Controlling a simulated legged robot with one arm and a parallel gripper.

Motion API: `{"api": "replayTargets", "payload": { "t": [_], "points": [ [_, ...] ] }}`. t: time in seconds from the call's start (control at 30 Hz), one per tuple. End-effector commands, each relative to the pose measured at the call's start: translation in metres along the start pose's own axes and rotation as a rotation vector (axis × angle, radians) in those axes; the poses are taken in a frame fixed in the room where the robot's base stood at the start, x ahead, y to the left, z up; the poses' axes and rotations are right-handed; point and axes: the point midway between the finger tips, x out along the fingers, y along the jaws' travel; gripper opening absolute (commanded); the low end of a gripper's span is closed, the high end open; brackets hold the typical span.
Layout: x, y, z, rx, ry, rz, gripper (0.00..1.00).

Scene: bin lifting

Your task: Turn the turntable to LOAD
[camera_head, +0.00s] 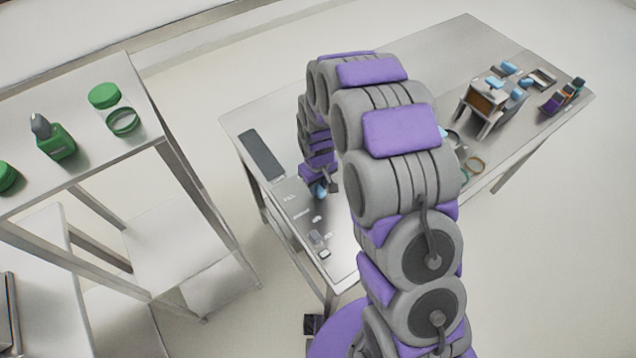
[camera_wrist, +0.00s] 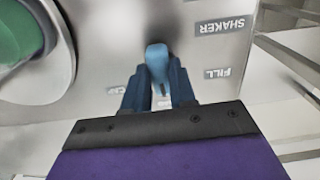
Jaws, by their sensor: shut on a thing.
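My gripper (camera_wrist: 158,82) is shut on a blue knob (camera_wrist: 157,54), whose rounded top shows between the dark fingers. In the head view my gripper (camera_head: 321,184) is low over the labelled panel at the table's left end, with a bit of blue at its tips. Labels reading SHAKER (camera_wrist: 226,26) and FILL (camera_wrist: 217,73) lie right of the knob in the wrist view, upside down. Another label left of it is partly covered by a finger. A round metal rim (camera_wrist: 62,70) with a green round thing (camera_wrist: 20,35) is at upper left; I cannot tell whether it is the turntable.
The metal table (camera_head: 440,60) carries a small stand with blue pieces (camera_head: 490,95) and several rings behind my arm. A dark flat pad (camera_head: 262,153) lies at its left edge. A separate shelf (camera_head: 90,160) at left holds green containers and a green bottle (camera_head: 55,142).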

Motion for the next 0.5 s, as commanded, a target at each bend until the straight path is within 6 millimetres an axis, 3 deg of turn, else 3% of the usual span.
{"api": "replayTargets", "payload": {
  "t": [0.07, 0.1, 0.37, 0.5],
  "points": [
    [-0.0010, 0.0004, -0.0018, 0.000, 0.005, 0.001, 0.00],
    [-0.0010, 0.0004, -0.0018, 0.001, 0.005, 0.001, 0.26],
    [-0.0007, 0.0001, -0.0007, 0.001, 0.003, 0.001, 0.51],
    [-0.0007, 0.0003, -0.0002, 0.001, 0.003, 0.000, 0.51]
  ]
}}
